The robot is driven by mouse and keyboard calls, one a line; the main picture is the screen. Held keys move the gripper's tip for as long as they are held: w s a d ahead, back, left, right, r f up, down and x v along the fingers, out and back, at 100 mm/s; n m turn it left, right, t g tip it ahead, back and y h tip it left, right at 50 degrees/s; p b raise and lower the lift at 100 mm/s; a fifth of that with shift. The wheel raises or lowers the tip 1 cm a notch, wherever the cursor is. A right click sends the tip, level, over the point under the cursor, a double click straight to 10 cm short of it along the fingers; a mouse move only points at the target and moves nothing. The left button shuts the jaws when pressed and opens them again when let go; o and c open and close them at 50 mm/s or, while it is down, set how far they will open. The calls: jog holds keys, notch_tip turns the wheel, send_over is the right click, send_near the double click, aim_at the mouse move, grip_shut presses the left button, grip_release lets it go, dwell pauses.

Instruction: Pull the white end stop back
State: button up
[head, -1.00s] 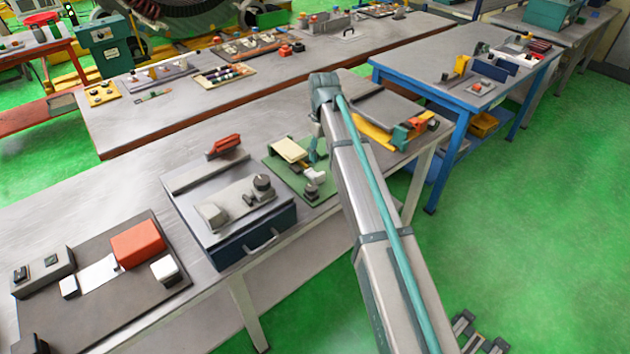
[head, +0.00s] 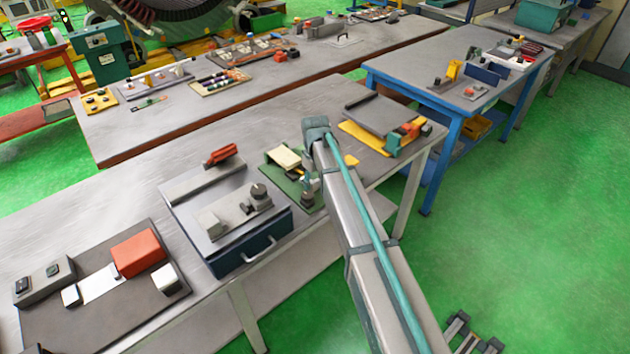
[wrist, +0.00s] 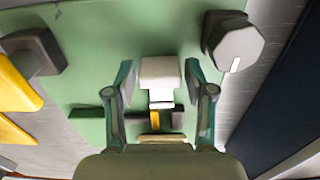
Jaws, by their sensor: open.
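In the wrist view, the white end stop (wrist: 160,72) is a pale block with a narrower white part below it, on a green board (wrist: 85,85). My gripper (wrist: 160,78) is open, with one teal finger to the left of the end stop and one to the right. A small gap shows on each side, and I cannot tell its exact height over the board. In the head view, the green board (head: 299,195) is partly covered by my arm, a cream block (head: 284,157) shows on it, and the end stop and fingers cannot be made out.
In the wrist view, a grey knob (wrist: 236,44) stands to the right of the right finger. A dark block (wrist: 34,52) and a yellow piece (wrist: 14,88) lie at the left. In the head view, a grey fixture box (head: 222,212) stands left of the board.

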jog(key=shift+f, duration=0.15)
jog(key=shift+c, duration=0.2)
grip_shut()
jog(key=shift+s+d+b, duration=0.3)
jog(key=shift+s+d, duration=1.25)
jog(key=shift+s, duration=0.05)
jog(key=shift+w, duration=0.1)
jog(key=shift+o, duration=0.2)
grip_release()
jog(key=shift+a, duration=0.1)
